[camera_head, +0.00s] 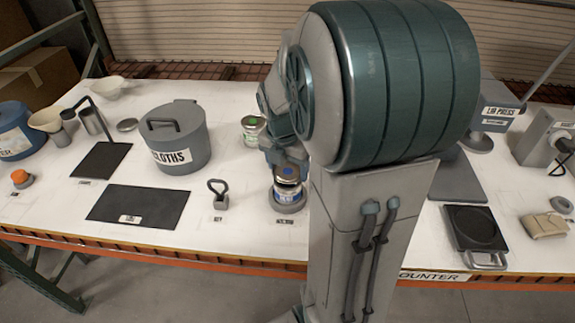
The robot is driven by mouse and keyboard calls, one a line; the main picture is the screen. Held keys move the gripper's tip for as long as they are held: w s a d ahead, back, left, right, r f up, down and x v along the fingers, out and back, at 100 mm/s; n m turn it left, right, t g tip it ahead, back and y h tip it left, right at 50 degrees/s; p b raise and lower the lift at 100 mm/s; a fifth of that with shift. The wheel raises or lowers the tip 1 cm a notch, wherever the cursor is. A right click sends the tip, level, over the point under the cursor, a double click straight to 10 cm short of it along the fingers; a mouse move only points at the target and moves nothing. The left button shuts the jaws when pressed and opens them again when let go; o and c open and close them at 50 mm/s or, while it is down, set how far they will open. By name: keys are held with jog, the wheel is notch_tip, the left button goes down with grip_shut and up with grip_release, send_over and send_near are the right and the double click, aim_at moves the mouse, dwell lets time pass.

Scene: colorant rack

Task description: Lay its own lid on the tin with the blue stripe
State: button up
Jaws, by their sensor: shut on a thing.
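The tin with blue on its label (289,193) stands upright on a round grey base near the front edge of the counter, just left of my arm. A small round piece with a blue top (287,173), which looks like its lid, shows at the tin's mouth. I cannot tell whether it rests on the rim or is held just above it. My gripper (286,160) points down right over the tin and is shut on this piece. The fingertips are small and partly hidden by the wrist. A second tin with a green label (252,132) stands behind, to the left.
A grey CLOTHS bin (179,140), a key-like loop tool (218,194) and a dark mat (139,206) lie left of the tin. A lid press (495,115) and a black plate with a handle (475,228) are on the right. My arm hides the counter's middle.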

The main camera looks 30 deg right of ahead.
jog(key=shift+f+b, duration=0.55)
jog(key=shift+f, duration=0.15)
jog(key=o, duration=1)
notch_tip(320, 180, up, 14)
jog(key=s+a, duration=0.1)
jog(key=a, duration=0.1)
jog(key=s+a+f+m+t, duration=0.1)
jog(key=s+a+f+m, duration=0.3)
jog(key=m, duration=0.8)
jog(key=s+a+f+m+t+y, duration=0.1)
jog(key=s+a+f+m, duration=0.3)
jog(key=m, duration=0.8)
jog(key=s+a, duration=0.2)
jog(key=s, duration=0.1)
jog(key=shift+s+y, duration=0.3)
